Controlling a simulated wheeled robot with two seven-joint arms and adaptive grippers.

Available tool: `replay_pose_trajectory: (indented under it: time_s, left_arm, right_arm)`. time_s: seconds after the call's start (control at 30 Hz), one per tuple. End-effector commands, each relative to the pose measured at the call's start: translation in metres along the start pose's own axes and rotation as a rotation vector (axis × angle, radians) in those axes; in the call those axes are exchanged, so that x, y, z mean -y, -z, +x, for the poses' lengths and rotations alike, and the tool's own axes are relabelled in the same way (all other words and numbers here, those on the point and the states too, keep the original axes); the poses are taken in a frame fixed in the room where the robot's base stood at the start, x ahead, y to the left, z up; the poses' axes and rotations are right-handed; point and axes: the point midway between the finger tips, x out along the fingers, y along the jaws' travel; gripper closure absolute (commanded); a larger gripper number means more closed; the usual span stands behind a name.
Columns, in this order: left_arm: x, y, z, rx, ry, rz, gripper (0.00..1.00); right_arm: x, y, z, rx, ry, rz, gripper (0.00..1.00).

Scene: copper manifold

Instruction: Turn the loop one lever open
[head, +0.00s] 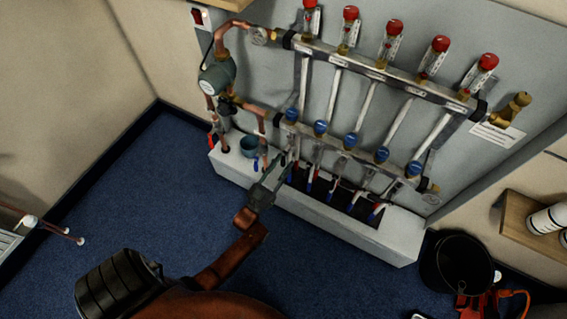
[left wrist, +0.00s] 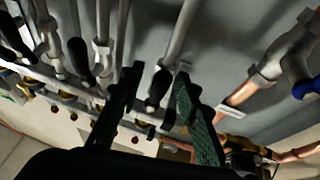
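The copper manifold has an upper bar (head: 380,72) with red-capped gauges and a lower bar (head: 350,150) with blue caps. Short pipes with small red and blue levers hang below the lower bar. My left gripper (head: 284,166) is at the left end of this row, just below the leftmost blue cap (head: 291,115). In the left wrist view, my left gripper (left wrist: 158,76) has its fingers spread. A dark-ended lever or fitting (left wrist: 157,88) on a pale pipe shows between them; contact is unclear. The loop one lever is hard to make out behind the gripper. My right gripper is out of view.
A pump (head: 217,74) and copper pipes stand left of the manifold. A black bucket (head: 462,264) and red tool lie at right. Blue floor at left is mostly clear.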

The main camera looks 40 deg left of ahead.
Motion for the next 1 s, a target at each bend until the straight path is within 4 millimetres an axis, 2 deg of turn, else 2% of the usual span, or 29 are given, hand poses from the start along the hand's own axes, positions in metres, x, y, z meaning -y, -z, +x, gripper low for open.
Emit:
replay_pose_trajectory:
  time_s: [0.5,0.7,1.0]
  left_arm:
    - [-0.001,-0.001,-0.097,0.005,0.0,-0.001,0.69]
    - [-0.001,-0.001,-0.113,0.003,0.0,-0.001,0.69]
    - [-0.001,-0.001,-0.115,0.002,0.0,-0.001,0.69]
  right_arm:
    - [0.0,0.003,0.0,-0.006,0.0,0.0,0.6]
    - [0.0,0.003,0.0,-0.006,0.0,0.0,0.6]
    - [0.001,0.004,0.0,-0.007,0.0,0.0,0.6]
